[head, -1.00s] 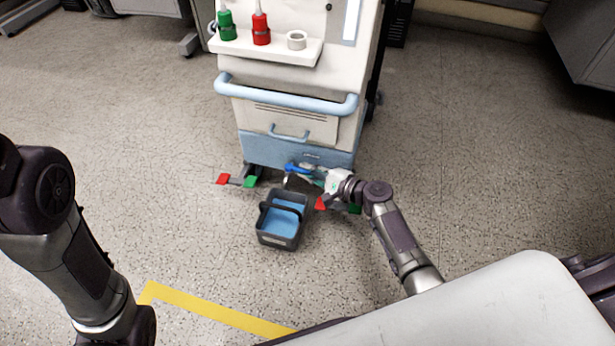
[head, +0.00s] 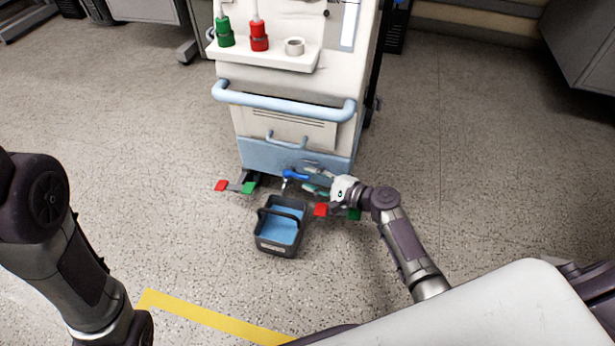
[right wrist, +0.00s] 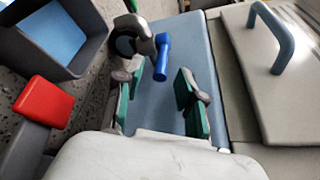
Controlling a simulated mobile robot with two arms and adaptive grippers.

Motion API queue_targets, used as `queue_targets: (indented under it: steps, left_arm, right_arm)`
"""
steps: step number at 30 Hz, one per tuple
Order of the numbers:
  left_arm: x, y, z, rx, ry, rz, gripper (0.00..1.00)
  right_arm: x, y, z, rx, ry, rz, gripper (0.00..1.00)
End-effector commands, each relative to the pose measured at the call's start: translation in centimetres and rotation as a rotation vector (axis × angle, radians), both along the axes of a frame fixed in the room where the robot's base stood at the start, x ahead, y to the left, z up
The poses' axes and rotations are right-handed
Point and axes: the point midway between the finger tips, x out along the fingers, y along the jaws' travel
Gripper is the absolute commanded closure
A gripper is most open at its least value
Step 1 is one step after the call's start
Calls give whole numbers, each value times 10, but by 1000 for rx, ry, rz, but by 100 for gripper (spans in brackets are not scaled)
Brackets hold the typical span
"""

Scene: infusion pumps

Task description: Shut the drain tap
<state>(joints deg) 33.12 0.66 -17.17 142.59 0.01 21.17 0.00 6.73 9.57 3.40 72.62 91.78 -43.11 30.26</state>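The drain tap (head: 294,174) sits low on the front of the white and blue machine. Its blue handle lies roughly sideways along the front, pointing right, with a metal spout below its left end. In the right wrist view the blue handle (right wrist: 162,58) points back toward my palm, beside the grey spout (right wrist: 132,42). My right gripper (head: 315,179) is just right of the handle. Its green-padded fingers stand apart in the right wrist view (right wrist: 157,88), with nothing between the pads and the handle's end just beyond. My left arm shows at left, its gripper out of view.
A dark bin (head: 279,236) with a blue inside stands on the floor in front of the tap. Red pedals (head: 221,186) (head: 321,210) and green pedals (head: 249,187) (head: 354,214) flank it. The machine's blue rail (head: 285,103) is above. A yellow line (head: 210,315) crosses open floor.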

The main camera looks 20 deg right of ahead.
Motion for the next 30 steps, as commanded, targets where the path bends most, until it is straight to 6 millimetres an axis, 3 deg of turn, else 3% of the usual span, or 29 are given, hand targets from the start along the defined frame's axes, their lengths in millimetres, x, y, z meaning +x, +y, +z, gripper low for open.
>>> queue_targets:
  steps: [9,15,30]
  left_arm:
    - [0,0,0,0,0,0,61]
    - [0,0,0,0,0,0,61]
    - [0,0,0,0,0,0,61]
  right_arm:
    - [-54,-41,13,-3,2,0,61]
    - [-74,-57,19,-1,2,2,61]
    - [-78,-60,22,0,0,1,61]
